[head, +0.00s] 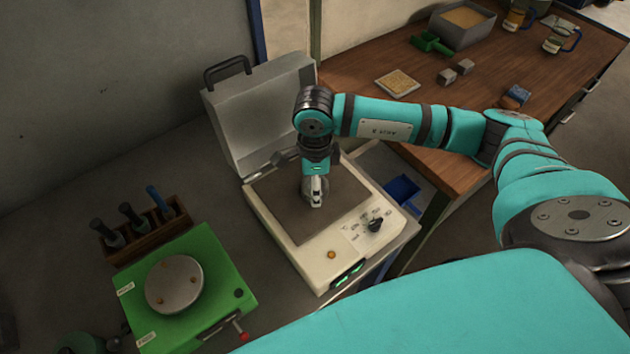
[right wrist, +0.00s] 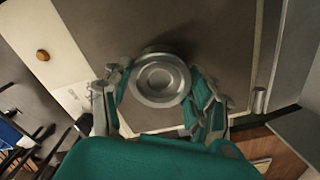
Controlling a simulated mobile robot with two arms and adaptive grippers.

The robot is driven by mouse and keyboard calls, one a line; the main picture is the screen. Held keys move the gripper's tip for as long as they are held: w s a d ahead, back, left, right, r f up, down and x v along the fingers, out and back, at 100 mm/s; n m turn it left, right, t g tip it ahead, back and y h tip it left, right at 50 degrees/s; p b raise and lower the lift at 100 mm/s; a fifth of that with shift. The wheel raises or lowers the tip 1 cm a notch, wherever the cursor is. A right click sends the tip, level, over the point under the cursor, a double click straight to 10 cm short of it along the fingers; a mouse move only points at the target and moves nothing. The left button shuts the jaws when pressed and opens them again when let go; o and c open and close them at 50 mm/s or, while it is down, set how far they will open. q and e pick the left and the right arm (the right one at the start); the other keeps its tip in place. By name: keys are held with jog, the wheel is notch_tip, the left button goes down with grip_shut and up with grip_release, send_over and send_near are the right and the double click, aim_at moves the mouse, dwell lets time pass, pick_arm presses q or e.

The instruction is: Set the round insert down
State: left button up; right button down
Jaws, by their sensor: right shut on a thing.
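The round insert (right wrist: 160,77) is a grey metal disc with concentric rings. In the right wrist view it sits between the fingers of my right gripper (right wrist: 160,92), which is shut on it. In the head view my right gripper (head: 314,190) points down over the brown plate (head: 270,205) of a white box-shaped unit (head: 318,262) with its lid open. The insert is at or very close to the plate; I cannot tell if it touches. In the head view the gripper mostly hides the insert. My left gripper is not in view.
The raised lid (head: 262,115) stands behind the plate. A green fixture (head: 215,265) with a round metal disc (head: 174,283) is at lower left, near a wooden tool rack (head: 147,235). A wooden bench (head: 440,105) with small blocks and a grey bin (head: 462,25) is at right.

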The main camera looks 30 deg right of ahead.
jog(key=shift+f, duration=0.1)
jog(key=shift+c, duration=2)
grip_release()
jog(key=shift+r, duration=0.25)
notch_tip(320, 180, up, 12)
jog(key=b, duration=0.3)
